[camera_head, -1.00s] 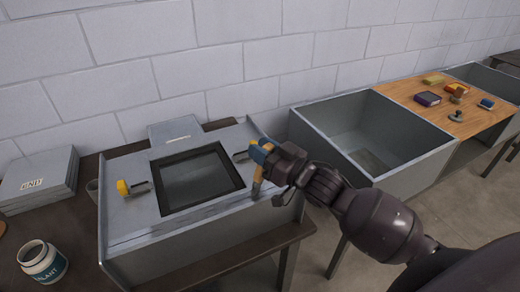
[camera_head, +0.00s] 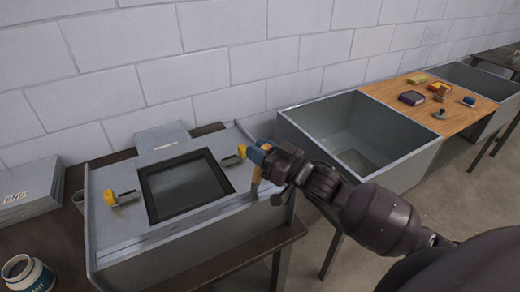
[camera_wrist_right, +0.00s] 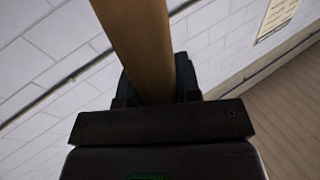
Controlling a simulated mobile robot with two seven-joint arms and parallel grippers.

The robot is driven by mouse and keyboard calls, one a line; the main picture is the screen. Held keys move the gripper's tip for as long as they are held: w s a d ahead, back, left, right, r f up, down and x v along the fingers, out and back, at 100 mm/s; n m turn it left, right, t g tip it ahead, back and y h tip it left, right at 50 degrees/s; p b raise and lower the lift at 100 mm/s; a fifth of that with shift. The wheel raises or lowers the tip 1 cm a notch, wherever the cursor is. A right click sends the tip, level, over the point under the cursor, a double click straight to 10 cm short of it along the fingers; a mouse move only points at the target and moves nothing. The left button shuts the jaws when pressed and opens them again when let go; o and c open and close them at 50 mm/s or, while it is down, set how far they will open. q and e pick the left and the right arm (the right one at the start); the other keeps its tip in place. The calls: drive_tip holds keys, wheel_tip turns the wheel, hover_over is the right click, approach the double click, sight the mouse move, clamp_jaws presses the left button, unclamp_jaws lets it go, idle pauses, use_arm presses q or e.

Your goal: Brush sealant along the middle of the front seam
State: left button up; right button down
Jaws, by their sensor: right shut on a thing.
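The grey duct piece (camera_head: 120,226) lies on a dark table, with a dark-framed square opening (camera_head: 186,184) in its top. Its front seam (camera_head: 190,222) runs along the front edge below the opening. My right gripper (camera_head: 262,160) is shut on a brush with a tan wooden handle (camera_head: 256,178), at the right end of the duct piece. The handle also shows in the right wrist view (camera_wrist_right: 135,40); the bristles cannot be made out. An open white sealant jar (camera_head: 40,278) stands at the lower left, partly cut off. My left gripper is not in view.
Two yellow-ended clamps (camera_head: 111,198) (camera_head: 235,156) sit on either side of the opening. Stacked grey panels marked END (camera_head: 28,190) lie at the left. A large open grey duct box (camera_head: 300,125) and a wooden board with small items (camera_head: 470,120) stand to the right.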

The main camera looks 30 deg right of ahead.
drive_tip(key=shift+a+f, duration=0.1)
drive_tip(key=shift+a, duration=1.45)
drive_tip(key=shift+a, duration=1.5)
drive_tip(key=shift+f, duration=0.1)
drive_tip(key=shift+a, duration=1.65)
